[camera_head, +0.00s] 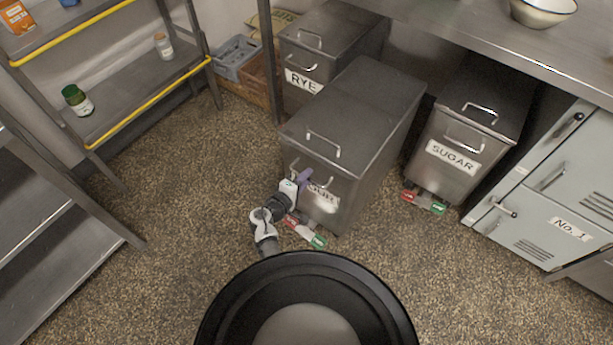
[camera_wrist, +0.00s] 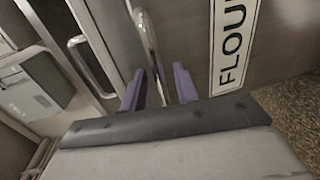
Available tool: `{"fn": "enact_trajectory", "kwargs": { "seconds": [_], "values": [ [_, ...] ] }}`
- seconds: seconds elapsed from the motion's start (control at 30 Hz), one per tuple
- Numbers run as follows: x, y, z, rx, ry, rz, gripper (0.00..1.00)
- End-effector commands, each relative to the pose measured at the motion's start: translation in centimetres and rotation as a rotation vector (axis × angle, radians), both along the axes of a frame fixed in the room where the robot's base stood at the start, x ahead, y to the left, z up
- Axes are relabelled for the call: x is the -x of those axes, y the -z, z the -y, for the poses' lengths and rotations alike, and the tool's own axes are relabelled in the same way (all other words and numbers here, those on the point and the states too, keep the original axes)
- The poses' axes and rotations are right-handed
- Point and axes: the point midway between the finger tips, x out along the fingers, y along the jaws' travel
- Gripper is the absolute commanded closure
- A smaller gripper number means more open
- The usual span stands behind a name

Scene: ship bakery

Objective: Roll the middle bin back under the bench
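The middle bin (camera_head: 345,125) is grey metal, with a hinged lid and a front label reading FLOUR (camera_wrist: 232,45). It stands on the floor, sticking out in front of the bench (camera_head: 480,40) with its back end under it. My gripper (camera_head: 302,180) is at the bin's front, partly covering the label in the head view. In the wrist view its two purple fingers (camera_wrist: 158,85) stand on either side of the bin's front handle (camera_wrist: 150,40), open, with gaps beside the bar. A red and green pedal (camera_head: 318,240) shows at the bin's foot.
The RYE bin (camera_head: 330,40) is at the left and the SUGAR bin (camera_head: 470,125) at the right, both farther back. Grey lockers (camera_head: 560,190) stand at the right. A shelf rack (camera_head: 135,95) is at the left. Speckled floor is clear in front.

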Motion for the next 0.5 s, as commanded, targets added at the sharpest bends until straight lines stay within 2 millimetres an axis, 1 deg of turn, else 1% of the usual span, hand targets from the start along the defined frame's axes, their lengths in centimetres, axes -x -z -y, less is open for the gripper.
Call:
{"fn": "enact_trajectory", "kwargs": {
  "seconds": [0.13, 0.47, 0.5],
  "values": [
    [-0.71, 0.14, 0.53, 0.000, 0.000, 0.000, 0.70],
    [-0.87, 0.24, 0.63, 0.000, -0.001, 0.000, 0.70],
    [-0.86, 0.23, 0.63, 0.000, -0.001, 0.000, 0.73]
  ]
}}
